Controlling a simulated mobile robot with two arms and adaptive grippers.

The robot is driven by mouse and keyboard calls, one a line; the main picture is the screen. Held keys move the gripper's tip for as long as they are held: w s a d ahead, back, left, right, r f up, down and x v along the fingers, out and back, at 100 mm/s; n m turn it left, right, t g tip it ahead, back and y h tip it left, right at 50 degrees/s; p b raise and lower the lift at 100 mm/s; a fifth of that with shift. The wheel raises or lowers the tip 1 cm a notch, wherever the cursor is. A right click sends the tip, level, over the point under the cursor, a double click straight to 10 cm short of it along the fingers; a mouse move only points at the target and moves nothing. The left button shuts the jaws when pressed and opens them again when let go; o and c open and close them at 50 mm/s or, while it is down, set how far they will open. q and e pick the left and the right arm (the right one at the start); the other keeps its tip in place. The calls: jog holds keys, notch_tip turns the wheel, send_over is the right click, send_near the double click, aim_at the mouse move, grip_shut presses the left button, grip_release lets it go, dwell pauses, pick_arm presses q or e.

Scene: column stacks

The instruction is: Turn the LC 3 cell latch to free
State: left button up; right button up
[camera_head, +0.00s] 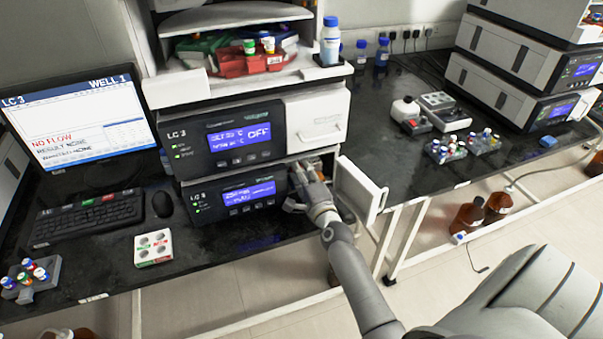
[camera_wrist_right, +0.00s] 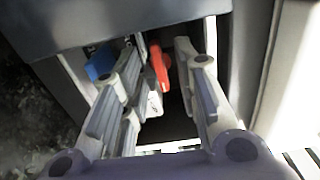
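The LC 3 stack stands mid-bench, and its lower module (camera_head: 235,198) has an open bay at its right end, with the white door (camera_head: 358,190) swung out to the right. My right gripper (camera_head: 303,186) reaches into this bay. In the right wrist view its two fingers are apart, and a red lever (camera_wrist_right: 159,66), which looks like the cell latch, shows between and beyond them. Contact with it cannot be told. A small white labelled part (camera_wrist_right: 154,103) sits below the lever, and a blue part (camera_wrist_right: 100,63) is left of the fingers. My left gripper is out of view.
The upper LC 3 module (camera_head: 228,138) sits directly above the bay. A monitor (camera_head: 78,125) reads NO FLOW. A keyboard (camera_head: 88,217), mouse (camera_head: 162,204) and white four-well block (camera_head: 153,247) lie on the left bench. The right bench's near part is clear.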

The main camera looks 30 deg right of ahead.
jog(key=v, duration=1.2)
dwell(0.6)
